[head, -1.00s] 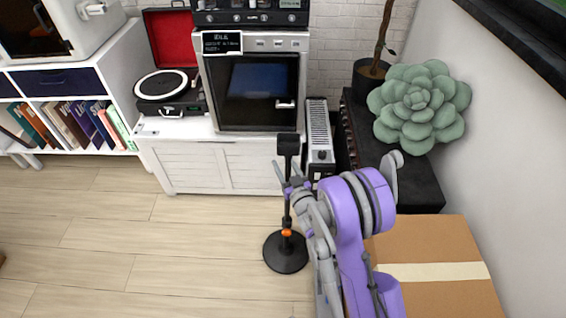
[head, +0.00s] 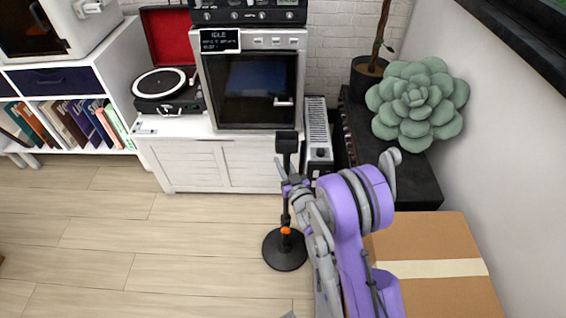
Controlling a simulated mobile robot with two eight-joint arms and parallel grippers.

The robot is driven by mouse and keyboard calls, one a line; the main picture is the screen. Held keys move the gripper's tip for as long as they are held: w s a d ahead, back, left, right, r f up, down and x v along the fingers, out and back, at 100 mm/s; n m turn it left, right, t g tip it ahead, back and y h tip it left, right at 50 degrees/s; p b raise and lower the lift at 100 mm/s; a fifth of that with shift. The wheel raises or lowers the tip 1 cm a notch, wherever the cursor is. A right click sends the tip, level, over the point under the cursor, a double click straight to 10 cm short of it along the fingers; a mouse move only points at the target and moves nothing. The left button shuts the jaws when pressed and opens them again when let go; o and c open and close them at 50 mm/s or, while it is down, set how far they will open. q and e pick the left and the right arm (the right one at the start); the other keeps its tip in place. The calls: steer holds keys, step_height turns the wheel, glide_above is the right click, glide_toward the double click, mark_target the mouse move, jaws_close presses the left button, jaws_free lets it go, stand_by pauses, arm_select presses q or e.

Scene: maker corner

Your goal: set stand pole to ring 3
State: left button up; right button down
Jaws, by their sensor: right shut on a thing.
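The stand (head: 284,252) has a round black base on the floor, a thin upright black pole, an orange collar (head: 286,230) low on the pole and a black block-like head (head: 287,143) on top. My right gripper (head: 286,186) comes from the lower right and is shut on the pole, between the collar and the head. Its grey and purple fingers and wrist hide part of the pole. Ring marks on the pole are too small to make out.
A white cabinet (head: 195,166) with an oven-like machine (head: 206,85) and a record player (head: 164,106) stands behind the stand. A cardboard box (head: 430,235) and a dark bench (head: 415,180) with a succulent (head: 415,105) are at right. The floor (head: 130,235) to the left is clear.

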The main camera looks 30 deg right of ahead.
stand_by(0.7)
arm_select(q)
step_height(320, 180, up, 18)
steer(key=p, duration=1.6)
steer(key=shift+s+r+t, duration=0.15)
steer(key=shift+t, duration=0.15)
arm_select(e)
step_height(320, 180, up, 30)
steer(key=c, duration=0.7)
jaws_free()
steer(key=shift+c, duration=0.2)
steer(key=shift+s, duration=0.1)
arm_select(q)
steer(key=shift+s+f+b, duration=0.1)
steer(key=shift+f+b, duration=0.35)
steer(key=shift+f, duration=0.05)
arm_select(e)
steer(key=s+a, duration=0.1)
steer(key=s, duration=0.9)
steer(key=shift+s+a, duration=0.25)
steer(key=shift+a, duration=0.1)
